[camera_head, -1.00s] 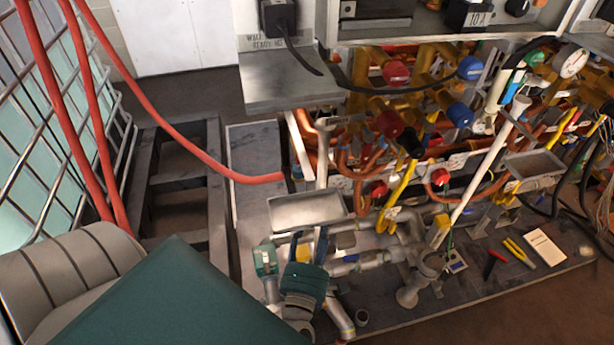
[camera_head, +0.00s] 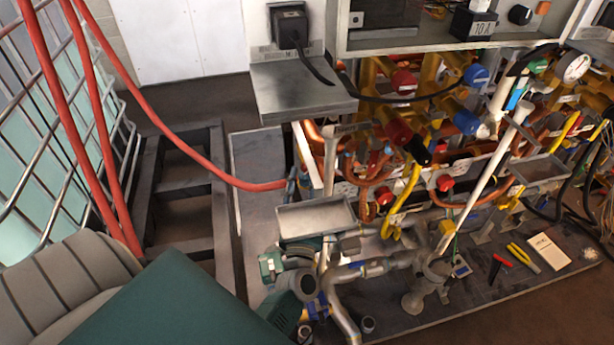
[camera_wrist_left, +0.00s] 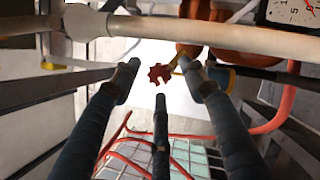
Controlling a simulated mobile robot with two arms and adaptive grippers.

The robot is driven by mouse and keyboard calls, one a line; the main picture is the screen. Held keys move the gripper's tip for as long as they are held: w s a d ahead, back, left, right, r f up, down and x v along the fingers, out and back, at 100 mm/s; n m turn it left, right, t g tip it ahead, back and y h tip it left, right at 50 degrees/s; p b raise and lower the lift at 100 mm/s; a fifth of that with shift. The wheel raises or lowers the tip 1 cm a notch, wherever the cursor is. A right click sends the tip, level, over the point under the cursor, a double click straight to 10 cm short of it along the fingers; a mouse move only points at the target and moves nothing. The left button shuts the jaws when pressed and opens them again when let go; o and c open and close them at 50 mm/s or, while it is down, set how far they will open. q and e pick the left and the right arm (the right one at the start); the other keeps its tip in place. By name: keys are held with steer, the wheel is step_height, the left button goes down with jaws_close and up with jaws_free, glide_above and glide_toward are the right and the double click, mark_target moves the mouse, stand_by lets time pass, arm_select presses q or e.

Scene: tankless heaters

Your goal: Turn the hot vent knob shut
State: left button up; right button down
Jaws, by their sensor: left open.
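A red, star-shaped knob (camera_wrist_left: 159,74) on a brass stem shows in the left wrist view, between and beyond the fingers of my left gripper (camera_wrist_left: 162,85). The fingers are spread and empty, and a gap shows around the knob; I cannot tell contact or distance exactly. No label reading hot vent is legible. In the head view my left arm rises from the bottom, and its gripper is mostly hidden around the grey tray (camera_head: 316,217). Several other red knobs show there, such as one on the upper brass valve (camera_head: 403,81). My right gripper is out of view.
A white pipe (camera_wrist_left: 210,38) crosses above the fingers in the wrist view, with a gauge (camera_wrist_left: 293,10) at the corner. A red hose (camera_head: 190,150) runs in from the left. Copper pipes crowd the right. A notepad (camera_head: 534,252) and pliers (camera_head: 523,257) lie on the base board.

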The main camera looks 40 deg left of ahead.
arm_select(q)
steer(key=shift+c, duration=1)
jaws_close()
steer(key=m+p, duration=0.1)
steer(key=p, duration=0.1)
steer(key=m+h+p, duration=0.1)
steer(key=m+p, duration=0.1)
steer(key=p, duration=0.1)
steer(key=shift+s+r+m, duration=0.15)
steer(key=shift+r+m, duration=0.15)
steer(key=shift+r, duration=0.1)
steer(key=shift+f+m+g+h+p, duration=0.2)
steer(key=shift+m+g+h+p, duration=0.1)
steer(key=shift+m+p, duration=0.3)
steer(key=shift+f, duration=0.15)
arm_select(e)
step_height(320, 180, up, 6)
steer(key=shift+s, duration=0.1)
arm_select(q)
steer(key=shift+o, duration=0.9)
jaws_free()
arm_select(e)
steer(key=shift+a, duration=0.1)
